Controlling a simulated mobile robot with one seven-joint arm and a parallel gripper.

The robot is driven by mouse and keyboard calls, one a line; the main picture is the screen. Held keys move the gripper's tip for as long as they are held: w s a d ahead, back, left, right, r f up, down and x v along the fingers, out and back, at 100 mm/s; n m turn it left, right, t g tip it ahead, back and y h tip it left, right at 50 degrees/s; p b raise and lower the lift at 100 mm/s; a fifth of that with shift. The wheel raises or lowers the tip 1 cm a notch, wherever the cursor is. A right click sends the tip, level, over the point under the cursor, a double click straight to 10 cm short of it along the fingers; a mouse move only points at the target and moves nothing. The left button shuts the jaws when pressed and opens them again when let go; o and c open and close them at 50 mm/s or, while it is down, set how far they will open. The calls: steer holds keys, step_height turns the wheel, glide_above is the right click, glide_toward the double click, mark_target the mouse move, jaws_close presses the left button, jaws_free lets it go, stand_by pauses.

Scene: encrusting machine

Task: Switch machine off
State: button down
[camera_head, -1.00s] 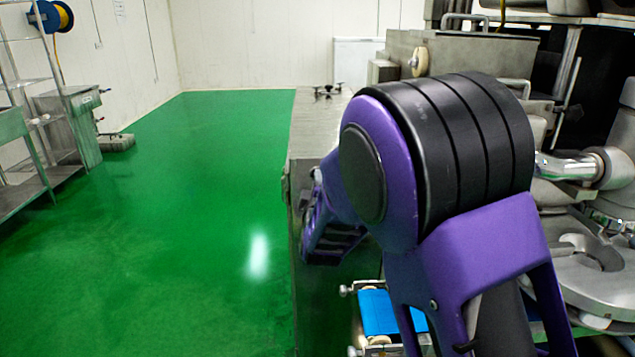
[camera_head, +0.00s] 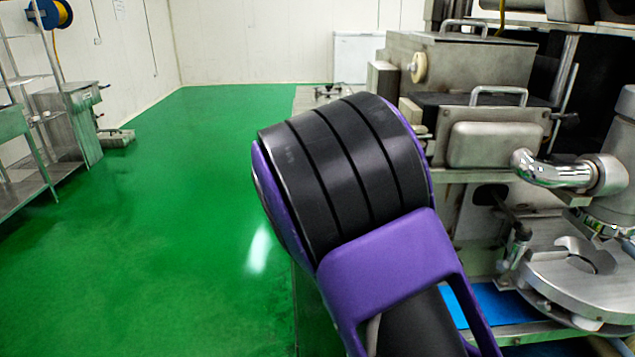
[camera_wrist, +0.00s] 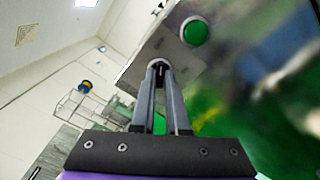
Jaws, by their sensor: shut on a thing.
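My gripper (camera_wrist: 160,68) shows in the wrist view, its two fingers brought together at the tips. It is shut on a small dark piece at the grey panel (camera_wrist: 142,72); the piece is mostly hidden by the fingertips, so I cannot tell its exact shape or setting. A round green button (camera_wrist: 195,31) with a pale rim sits up and to the right of the fingertips, apart from them. In the head view the steel machine (camera_head: 460,62) stands at the right. My gripper is hidden there behind my purple and black arm.
Blue belt (camera_head: 492,303) and a chromed pipe (camera_head: 552,171) lie right of my arm. A steel rack (camera_head: 28,190) stands at the far left. The green floor (camera_head: 175,240) between is clear.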

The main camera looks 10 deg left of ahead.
steer(key=shift+n, duration=0.5)
steer(key=c, duration=0.9)
jaws_free()
steer(key=p+v, duration=0.1)
steer(key=v, duration=1.6)
steer(key=shift+s, duration=0.25)
